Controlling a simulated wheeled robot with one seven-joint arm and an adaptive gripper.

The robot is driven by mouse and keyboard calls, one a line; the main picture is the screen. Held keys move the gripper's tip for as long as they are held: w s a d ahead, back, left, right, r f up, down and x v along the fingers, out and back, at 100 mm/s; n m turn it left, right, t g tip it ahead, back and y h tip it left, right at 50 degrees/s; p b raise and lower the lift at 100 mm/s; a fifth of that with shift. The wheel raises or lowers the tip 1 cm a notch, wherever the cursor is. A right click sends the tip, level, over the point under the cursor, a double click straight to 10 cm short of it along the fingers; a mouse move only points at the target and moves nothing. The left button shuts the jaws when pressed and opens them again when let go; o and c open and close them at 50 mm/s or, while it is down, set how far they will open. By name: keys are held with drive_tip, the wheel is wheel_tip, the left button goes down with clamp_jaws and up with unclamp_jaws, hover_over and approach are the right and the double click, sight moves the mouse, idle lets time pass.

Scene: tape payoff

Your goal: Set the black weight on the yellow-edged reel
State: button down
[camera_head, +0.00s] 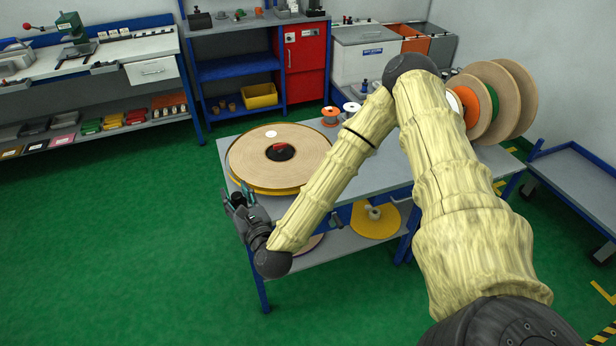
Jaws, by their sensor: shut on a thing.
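The yellow-edged reel (310,146) lies flat on the grey table, a wide tan disc with a yellow rim. Its dark centre (281,152) shows a bit of red, and a small white disc lies on its tan top toward the back. My gripper (238,199) is at the front left of the reel, beside its rim, near the table's left edge. It is shut on a small dark thing, which looks like the black weight; the fingers hide most of it. I cannot tell whether it touches the reel.
Small spools (331,115) stand behind the reel. Large upright reels (497,95) stand at the table's right. A yellow disc (375,220) lies on the lower shelf. My arm crosses over the table's middle. A blue cart (580,175) stands at right; the green floor at left is clear.

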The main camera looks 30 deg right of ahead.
drive_tip(key=w+d+f+m+g+h+b, duration=0.25)
drive_tip(key=d+h+b, duration=0.25)
drive_tip(key=d+b, duration=0.75)
drive_tip(key=w+d+f+m+g+h+b, duration=0.15)
drive_tip(key=d+f+m+h+b, duration=0.4)
drive_tip(key=b, duration=1.25)
drive_tip(key=shift+n+t+y, duration=0.3)
drive_tip(key=shift+n+y, duration=0.15)
drive_tip(key=shift+n, duration=0.25)
drive_tip(key=d+x, duration=0.1)
drive_tip(key=x, duration=0.4)
drive_tip(key=s+d+x, duration=0.1)
drive_tip(key=x, duration=0.5)
drive_tip(key=s+d+x, duration=0.1)
drive_tip(key=x, duration=0.5)
drive_tip(key=shift+s+d+r, duration=0.1)
drive_tip(key=shift+r, duration=0.1)
drive_tip(key=shift+f, duration=1.7)
drive_tip(key=shift+f, duration=0.2)
drive_tip(key=c, duration=0.9)
unclamp_jaws()
drive_tip(key=shift+s, duration=0.1)
drive_tip(key=shift+o, duration=0.2)
drive_tip(key=shift+r, duration=0.15)
drive_tip(key=v, duration=1.2)
